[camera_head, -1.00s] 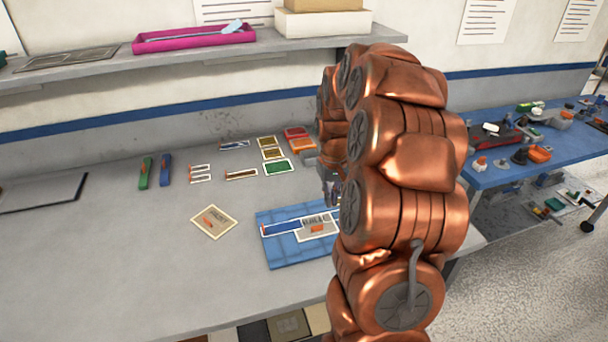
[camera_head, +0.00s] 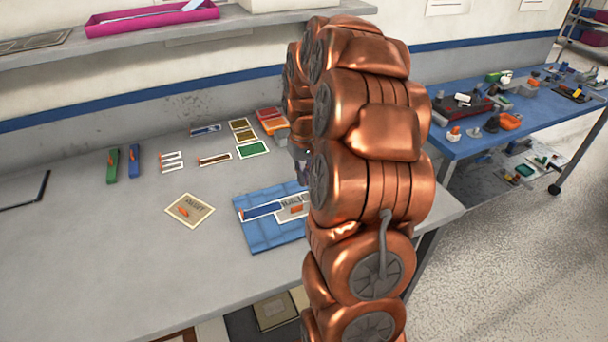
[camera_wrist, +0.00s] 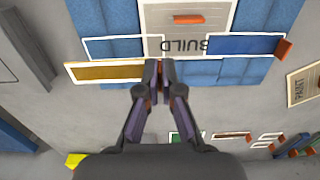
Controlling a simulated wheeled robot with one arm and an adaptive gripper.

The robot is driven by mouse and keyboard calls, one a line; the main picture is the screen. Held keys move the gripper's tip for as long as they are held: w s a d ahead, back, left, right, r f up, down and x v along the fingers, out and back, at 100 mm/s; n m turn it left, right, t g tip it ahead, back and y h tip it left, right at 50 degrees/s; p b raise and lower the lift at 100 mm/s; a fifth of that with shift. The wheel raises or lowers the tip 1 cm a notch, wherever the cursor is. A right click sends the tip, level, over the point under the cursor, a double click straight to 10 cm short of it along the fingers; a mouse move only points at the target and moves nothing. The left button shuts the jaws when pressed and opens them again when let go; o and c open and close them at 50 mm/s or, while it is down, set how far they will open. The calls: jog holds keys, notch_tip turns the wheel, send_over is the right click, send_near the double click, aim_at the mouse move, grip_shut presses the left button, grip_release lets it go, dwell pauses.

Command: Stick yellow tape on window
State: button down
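In the wrist view, a gold-yellow strip with a white border (camera_wrist: 100,71), which I take as the yellow tape, reaches left from my gripper (camera_wrist: 158,68). The fingertips are close together at its right end and hide that end. The strip overlaps the near edge of the blue pad (camera_wrist: 225,72); whether it touches the pad, I cannot tell. An empty white outline (camera_wrist: 88,48), possibly the window, lies just beyond the strip, beside the BUILD card (camera_wrist: 185,38).
A blue strip with an orange tab (camera_wrist: 240,44) lies right of the BUILD card. A PAINT card (camera_head: 190,210) lies left of the pad. Gold, green and red cards (camera_head: 253,149) lie farther back. The grey table (camera_head: 100,260) is clear at front left.

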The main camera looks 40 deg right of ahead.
aim_at(304, 199)
jog(key=shift+f+b, duration=1.35)
jog(key=shift+f, duration=1.15)
jog(key=shift+f+b, duration=0.5)
jog(key=shift+b, duration=1)
dwell(4.0)
